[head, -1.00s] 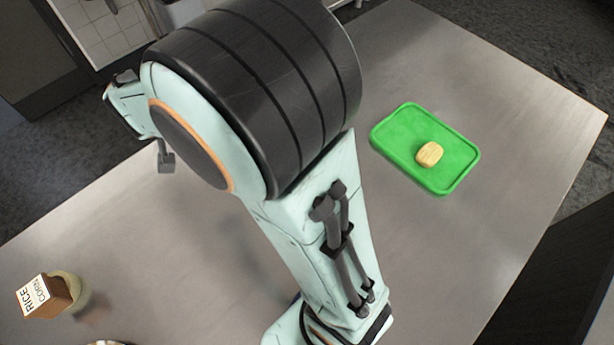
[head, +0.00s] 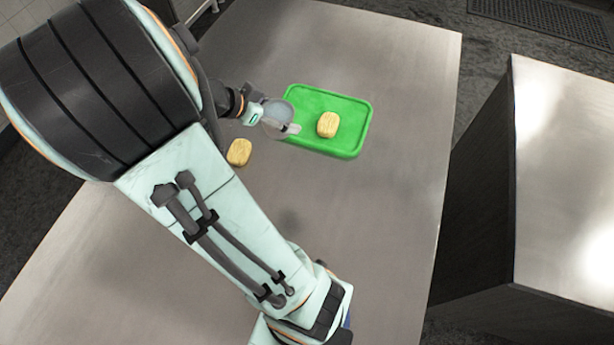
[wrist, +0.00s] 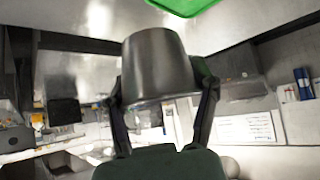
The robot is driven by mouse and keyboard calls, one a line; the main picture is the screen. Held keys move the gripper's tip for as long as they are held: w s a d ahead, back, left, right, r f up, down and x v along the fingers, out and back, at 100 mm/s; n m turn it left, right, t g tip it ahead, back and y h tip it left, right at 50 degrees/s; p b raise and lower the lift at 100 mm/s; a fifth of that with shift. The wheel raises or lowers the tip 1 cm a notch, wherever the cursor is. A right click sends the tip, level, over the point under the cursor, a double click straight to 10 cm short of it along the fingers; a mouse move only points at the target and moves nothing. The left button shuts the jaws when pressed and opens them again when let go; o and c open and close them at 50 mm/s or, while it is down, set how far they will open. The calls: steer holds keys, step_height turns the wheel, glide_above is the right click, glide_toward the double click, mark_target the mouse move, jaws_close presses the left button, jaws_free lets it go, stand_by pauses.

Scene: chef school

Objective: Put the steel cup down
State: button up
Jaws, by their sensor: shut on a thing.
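The steel cup (wrist: 157,62) fills the middle of the wrist view. My gripper (wrist: 160,88) is shut on it, one finger on each side. In the head view, the cup (head: 276,113) is held beside the left edge of the green tray (head: 350,151). My gripper (head: 284,127) also shows there, partly hidden by the cup. I cannot tell how high the cup is above the counter.
A pale yellow block (head: 328,124) lies on the tray. Another similar block (head: 239,152) lies on the steel counter (head: 400,80), left of the tray. The counter is bare to the tray's right and front. A second steel-topped unit (head: 570,170) stands across a gap at the right.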

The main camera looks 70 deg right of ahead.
steer(key=s+a+r+m+g+y, duration=0.2)
steer(key=s+m+g+y, duration=0.3)
steer(key=s+m, duration=0.55)
steer(key=shift+n+t+y, duration=0.5)
steer(key=shift+n+t, duration=0.1)
steer(key=shift+n, duration=0.15)
steer(key=f, duration=0.8)
steer(key=s+f, duration=0.1)
steer(key=f, duration=1.4)
steer(key=shift+s+a+f, duration=0.15)
steer(key=shift+s+f, duration=0.1)
steer(key=shift+f, duration=0.05)
steer(key=shift+f, duration=0.1)
steer(key=o, duration=1.2)
steer(key=v, duration=1.2)
